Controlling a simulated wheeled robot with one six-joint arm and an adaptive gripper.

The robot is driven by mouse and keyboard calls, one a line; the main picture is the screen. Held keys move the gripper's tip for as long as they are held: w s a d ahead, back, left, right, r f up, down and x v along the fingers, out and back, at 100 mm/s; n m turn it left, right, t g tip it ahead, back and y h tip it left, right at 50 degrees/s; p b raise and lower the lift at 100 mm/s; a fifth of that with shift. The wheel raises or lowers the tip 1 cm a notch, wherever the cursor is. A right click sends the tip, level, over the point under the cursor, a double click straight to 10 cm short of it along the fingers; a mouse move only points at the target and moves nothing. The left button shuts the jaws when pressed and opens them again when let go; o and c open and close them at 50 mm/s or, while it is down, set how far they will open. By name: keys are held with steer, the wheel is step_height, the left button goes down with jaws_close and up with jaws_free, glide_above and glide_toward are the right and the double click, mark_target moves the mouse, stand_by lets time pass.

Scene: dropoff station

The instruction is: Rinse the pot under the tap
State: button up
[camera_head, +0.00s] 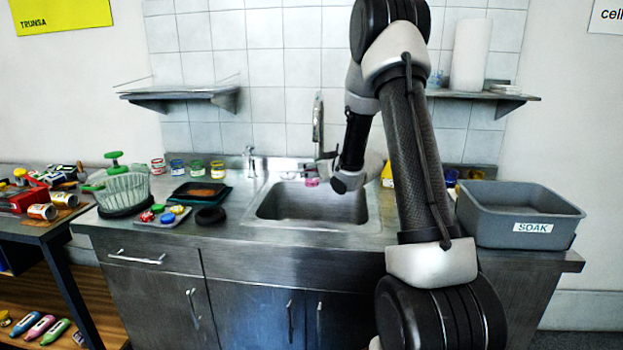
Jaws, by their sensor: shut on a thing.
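A small pink-and-clear pot (312,182) is at the back of the steel sink (262,212), just below the tap (318,125). My gripper (318,168) reaches in from the right and is shut on this pot. The fingers are small and dark here, so the exact grip is hard to see. The pot appears to be above the basin floor. I cannot tell whether water is running.
A grey SOAK tub (540,228) stands right of the sink. Wall shelves (180,95) hang behind. My arm hides part of the counter.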

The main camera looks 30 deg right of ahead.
steer(key=shift+s+d, duration=0.2)
steer(key=shift+d, duration=0.2)
steer(key=shift+a, duration=0.15)
steer(key=shift+w+a, duration=0.3)
steer(key=shift+a, duration=0.1)
steer(key=shift+d, duration=0.1)
steer(key=shift+s+d, duration=0.3)
steer(key=shift+d, duration=0.15)
